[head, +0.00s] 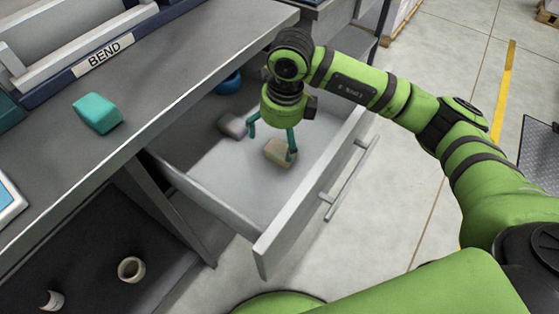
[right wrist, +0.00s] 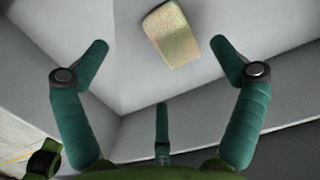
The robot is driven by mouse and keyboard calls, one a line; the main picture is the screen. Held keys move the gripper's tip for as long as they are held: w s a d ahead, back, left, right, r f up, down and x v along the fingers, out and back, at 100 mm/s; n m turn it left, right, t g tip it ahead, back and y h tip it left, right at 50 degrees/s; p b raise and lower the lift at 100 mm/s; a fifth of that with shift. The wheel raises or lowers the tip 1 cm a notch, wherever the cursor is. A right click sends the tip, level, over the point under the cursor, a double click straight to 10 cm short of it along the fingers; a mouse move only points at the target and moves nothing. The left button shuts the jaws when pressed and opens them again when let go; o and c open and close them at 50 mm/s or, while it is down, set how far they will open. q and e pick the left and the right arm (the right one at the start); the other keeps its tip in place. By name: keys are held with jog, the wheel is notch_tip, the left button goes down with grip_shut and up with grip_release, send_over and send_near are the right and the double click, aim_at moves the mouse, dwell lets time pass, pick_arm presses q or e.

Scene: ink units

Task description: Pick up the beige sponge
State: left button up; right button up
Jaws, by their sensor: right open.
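The beige sponge (head: 277,153) lies in the open drawer (head: 215,185), near its front wall. In the right wrist view the sponge (right wrist: 171,34) shows beyond the fingertips, between them and a little toward the right finger. My right gripper (head: 270,144) is above the drawer with its fingers pointing down. One finger overlaps the sponge's right edge in the head view; I cannot tell whether it touches. In the right wrist view the gripper (right wrist: 161,50) has its teal fingers spread wide, with nothing between them. My left gripper is not in view.
A grey-pink block (head: 232,126) and a blue round item (head: 229,82) lie farther back in the drawer. A teal block (head: 97,113) sits on the worktop (head: 165,75). The drawer's front wall (head: 310,190) has a bar handle. A ring-shaped roll (head: 131,269) lies on the lower shelf.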

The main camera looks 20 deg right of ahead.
aim_at(278, 152)
jog(key=shift+s+f, duration=0.1)
jog(key=shift+f, duration=0.55)
jog(key=f, duration=0.5)
jog(key=shift+w+d+f+p, duration=0.1)
jog(key=shift+w+f+p, duration=0.2)
jog(key=shift+w+p, duration=0.05)
jog(key=c, duration=1.2)
